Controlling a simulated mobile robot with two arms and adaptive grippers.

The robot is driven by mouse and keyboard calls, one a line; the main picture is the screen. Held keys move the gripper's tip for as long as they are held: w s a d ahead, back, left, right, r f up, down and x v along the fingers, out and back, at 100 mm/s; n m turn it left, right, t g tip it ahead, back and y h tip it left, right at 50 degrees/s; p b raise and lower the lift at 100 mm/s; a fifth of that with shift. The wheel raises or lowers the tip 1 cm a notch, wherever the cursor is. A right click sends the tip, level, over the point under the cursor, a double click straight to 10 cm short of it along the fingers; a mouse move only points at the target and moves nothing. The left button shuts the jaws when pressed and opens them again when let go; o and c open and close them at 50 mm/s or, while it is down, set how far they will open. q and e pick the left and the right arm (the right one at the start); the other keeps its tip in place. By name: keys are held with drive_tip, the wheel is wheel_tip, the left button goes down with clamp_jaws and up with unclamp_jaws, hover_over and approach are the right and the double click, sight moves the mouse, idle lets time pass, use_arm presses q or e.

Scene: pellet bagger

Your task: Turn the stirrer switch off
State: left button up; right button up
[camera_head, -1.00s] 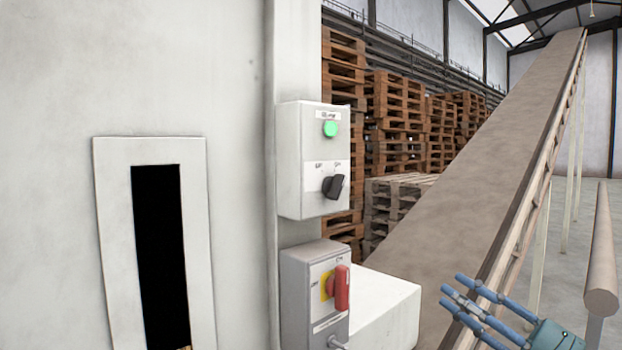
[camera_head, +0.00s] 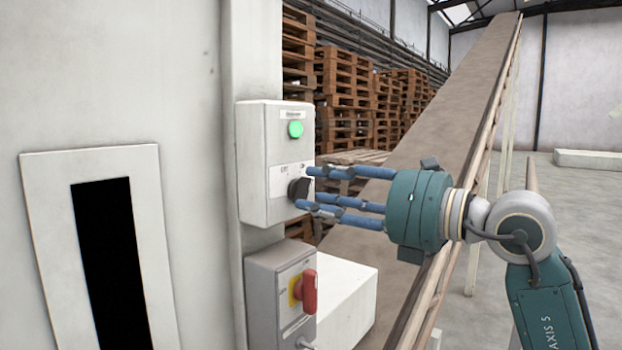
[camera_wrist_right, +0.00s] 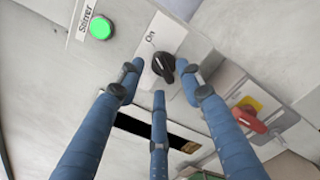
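The stirrer switch (camera_head: 297,189) is a black rotary knob on the front of a pale upper control box (camera_head: 262,165). A green lamp (camera_head: 295,129) above it is lit. In the right wrist view the knob (camera_wrist_right: 164,66) sits beside an "On" label (camera_wrist_right: 150,38), and the lamp (camera_wrist_right: 100,28) carries the label "Stirrer". My right gripper (camera_head: 308,188) has its blue fingers spread around the knob, with the fingertips close to it. In the right wrist view the fingers (camera_wrist_right: 162,84) are apart with the knob between them; contact is unclear. My left gripper is not in view.
A lower grey box with a red handle (camera_head: 309,291) on a yellow plate is just below. A white block (camera_head: 345,305) juts out beside it. A sloping conveyor (camera_head: 440,150) rises behind my right arm. A framed dark slot (camera_head: 112,260) is at left.

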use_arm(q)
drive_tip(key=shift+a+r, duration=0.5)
use_arm(e)
drive_tip(key=shift+x, duration=1)
clamp_jaws()
